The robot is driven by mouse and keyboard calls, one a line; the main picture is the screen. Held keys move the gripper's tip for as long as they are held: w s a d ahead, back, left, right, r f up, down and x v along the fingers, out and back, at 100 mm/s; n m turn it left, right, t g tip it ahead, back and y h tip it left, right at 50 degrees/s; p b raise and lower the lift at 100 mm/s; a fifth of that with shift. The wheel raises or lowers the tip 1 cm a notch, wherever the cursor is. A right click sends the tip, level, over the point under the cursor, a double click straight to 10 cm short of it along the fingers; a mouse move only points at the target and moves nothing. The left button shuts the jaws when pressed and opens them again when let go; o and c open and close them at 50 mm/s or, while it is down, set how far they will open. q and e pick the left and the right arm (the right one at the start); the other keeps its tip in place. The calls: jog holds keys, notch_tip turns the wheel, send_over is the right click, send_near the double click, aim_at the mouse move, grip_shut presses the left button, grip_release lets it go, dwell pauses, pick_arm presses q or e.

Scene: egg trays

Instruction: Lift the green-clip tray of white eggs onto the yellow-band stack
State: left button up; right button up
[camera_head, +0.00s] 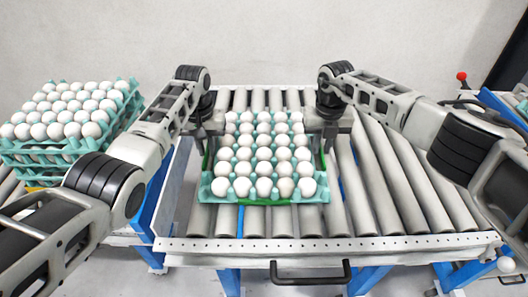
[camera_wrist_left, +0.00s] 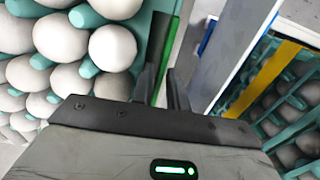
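A teal tray (camera_head: 212,198) full of white eggs lies on the roller conveyor, with a bright green clip strip (camera_wrist_left: 165,60) along its side. My left gripper (camera_head: 207,138) is at the tray's left edge. In the left wrist view its two dark fingers (camera_wrist_left: 163,90) stand either side of the green strip; whether they press on it is unclear. My right gripper (camera_head: 329,137) is at the tray's right edge, fingers pointing down, their gap too small to read. The stack of teal egg trays (camera_head: 75,147) stands at the left; its yellow band (camera_wrist_left: 268,75) shows in the left wrist view.
The roller conveyor (camera_head: 380,200) has bare rollers right of the tray. Its perforated front rail (camera_head: 330,246) and black handle (camera_head: 310,272) are nearest me. A gap with blue legs (camera_head: 165,200) separates it from the stack's conveyor. A red knob (camera_head: 461,76) is at the far right.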

pick_arm(q)
jog(key=shift+f, duration=0.35)
pick_arm(e)
jog(key=shift+f, duration=0.35)
pick_arm(q)
jog(key=shift+c, duration=0.2)
pick_arm(e)
jog(key=shift+c, duration=0.2)
pick_arm(q)
grip_shut()
pick_arm(e)
grip_shut()
jog(key=shift+r, duration=0.1)
pick_arm(q)
jog(key=shift+w+r, duration=0.15)
jog(key=shift+r, duration=0.15)
pick_arm(e)
jog(key=shift+w+a+r, duration=0.1)
jog(key=shift+w+r, duration=0.05)
